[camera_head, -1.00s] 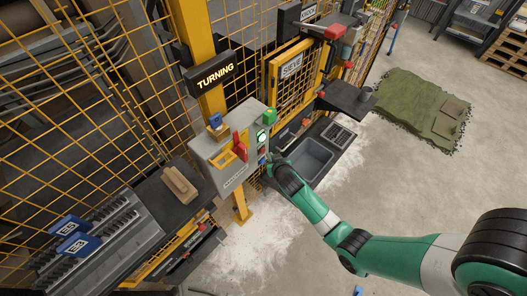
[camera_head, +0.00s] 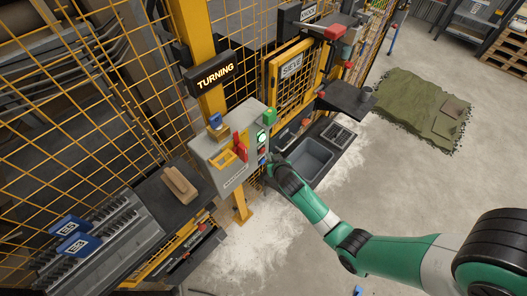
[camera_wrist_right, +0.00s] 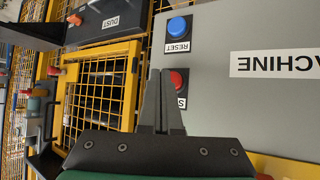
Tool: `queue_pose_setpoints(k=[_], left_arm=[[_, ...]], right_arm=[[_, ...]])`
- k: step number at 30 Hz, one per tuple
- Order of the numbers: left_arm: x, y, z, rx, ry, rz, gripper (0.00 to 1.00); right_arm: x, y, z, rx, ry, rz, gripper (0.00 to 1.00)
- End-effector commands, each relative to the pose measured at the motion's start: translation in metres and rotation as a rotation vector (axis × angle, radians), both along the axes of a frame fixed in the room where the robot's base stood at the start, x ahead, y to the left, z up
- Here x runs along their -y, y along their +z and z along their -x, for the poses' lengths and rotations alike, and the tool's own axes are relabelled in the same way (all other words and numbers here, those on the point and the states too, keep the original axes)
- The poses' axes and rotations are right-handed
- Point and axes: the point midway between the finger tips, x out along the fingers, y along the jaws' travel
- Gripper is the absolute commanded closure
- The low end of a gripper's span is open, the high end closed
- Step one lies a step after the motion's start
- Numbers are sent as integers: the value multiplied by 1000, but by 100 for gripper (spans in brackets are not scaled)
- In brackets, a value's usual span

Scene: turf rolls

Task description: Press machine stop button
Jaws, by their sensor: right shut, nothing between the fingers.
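The grey machine control box (camera_head: 209,162) stands on a yellow post, left of my right arm in the head view. In the right wrist view its panel (camera_wrist_right: 245,115) carries a red button (camera_wrist_right: 178,79), with a label starting with S that is partly hidden by my finger. My right gripper (camera_wrist_right: 160,72) is shut and empty. Its fingertips are beside the red button in the picture and overlap its edge. I cannot tell whether they touch it. In the head view the gripper is small beside the box's button side. My left gripper is not in view.
A blue button (camera_wrist_right: 178,27) labelled RESET sits near the red one. A red lever (camera_head: 240,149) and a green part (camera_head: 269,117) stick out from the box. Yellow mesh fencing (camera_head: 110,110) stands behind. A grey basin (camera_head: 311,160) lies right of the box.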

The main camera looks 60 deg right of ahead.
Motion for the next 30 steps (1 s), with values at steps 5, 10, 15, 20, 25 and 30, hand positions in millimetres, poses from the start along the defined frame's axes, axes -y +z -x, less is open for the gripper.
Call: queue_pose_setpoints(k=[5,10,15,20,25,30], left_arm=[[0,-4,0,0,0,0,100],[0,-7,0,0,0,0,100],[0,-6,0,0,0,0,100],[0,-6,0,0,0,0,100],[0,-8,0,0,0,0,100],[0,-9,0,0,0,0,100]], right_arm=[[1,-1,-4,1,1,0,100],[2,0,-9,1,0,1,100],[2,0,-8,0,0,0,100],[2,0,-9,0,0,0,100],[2,0,-10,0,0,0,100],[3,-1,-12,0,0,0,100]])
